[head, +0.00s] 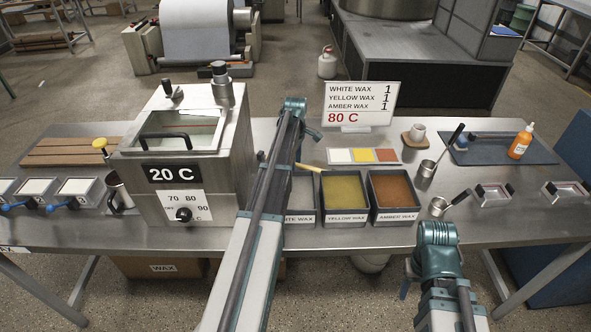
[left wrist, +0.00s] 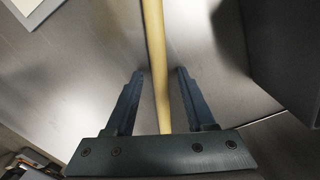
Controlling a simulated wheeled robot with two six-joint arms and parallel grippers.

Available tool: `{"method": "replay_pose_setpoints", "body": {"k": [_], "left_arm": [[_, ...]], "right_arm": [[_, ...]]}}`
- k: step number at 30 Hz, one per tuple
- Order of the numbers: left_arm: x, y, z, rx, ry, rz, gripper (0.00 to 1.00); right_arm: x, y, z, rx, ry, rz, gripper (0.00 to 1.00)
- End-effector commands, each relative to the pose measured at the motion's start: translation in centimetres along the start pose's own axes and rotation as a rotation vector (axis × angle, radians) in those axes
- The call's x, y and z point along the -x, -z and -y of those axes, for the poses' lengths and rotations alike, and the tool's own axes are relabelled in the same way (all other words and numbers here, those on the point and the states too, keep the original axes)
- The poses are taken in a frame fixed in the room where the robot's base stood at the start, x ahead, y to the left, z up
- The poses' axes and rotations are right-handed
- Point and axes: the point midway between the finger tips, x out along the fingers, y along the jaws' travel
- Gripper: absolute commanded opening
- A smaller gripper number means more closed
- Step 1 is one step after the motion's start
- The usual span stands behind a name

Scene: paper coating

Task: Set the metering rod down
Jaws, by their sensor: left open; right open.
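A slim dark rod (head: 492,134), which looks like the metering rod, lies on the blue mat (head: 520,154) at the right of the bench. No gripper is near it. My left gripper (left wrist: 158,72) is open, its fingers on either side of a pale wooden stick (left wrist: 154,50) in the left wrist view; they look apart from it. In the head view the stick (head: 310,167) shows partly behind my left arm, by the wax trays, and my left fingers are mostly hidden. My right gripper (head: 438,250) is at the bench's front edge, open, with no object seen in it.
A heated box (head: 229,158) reading 20 C stands left of my left arm. Yellow (head: 345,218) and amber (head: 394,217) wax trays stand right of it. Metal cups, small frames and an orange bottle (head: 521,142) stand at the right. A sign (head: 359,106) stands behind.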

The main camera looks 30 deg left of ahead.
Motion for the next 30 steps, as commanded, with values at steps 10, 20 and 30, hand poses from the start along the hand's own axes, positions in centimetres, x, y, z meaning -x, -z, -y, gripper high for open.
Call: {"method": "replay_pose_setpoints", "body": {"k": [10, 20, 30], "left_arm": [[0.13, -0.02, 0.0, 0.0, 0.0, 0.0, 0.15], [0.13, -0.01, -0.01, 0.0, 0.0, 0.0, 0.0], [0.26, 0.05, -0.02, 0.0, 0.0, 0.0, 0.0]], "right_arm": [[0.13, -0.01, -0.01, 0.0, 0.0, 0.0, 0.5], [0.13, -0.01, -0.01, 0.0, 0.0, 0.0, 0.5], [0.26, -0.02, -0.03, 0.0, 0.0, 0.0, 0.5]]}}
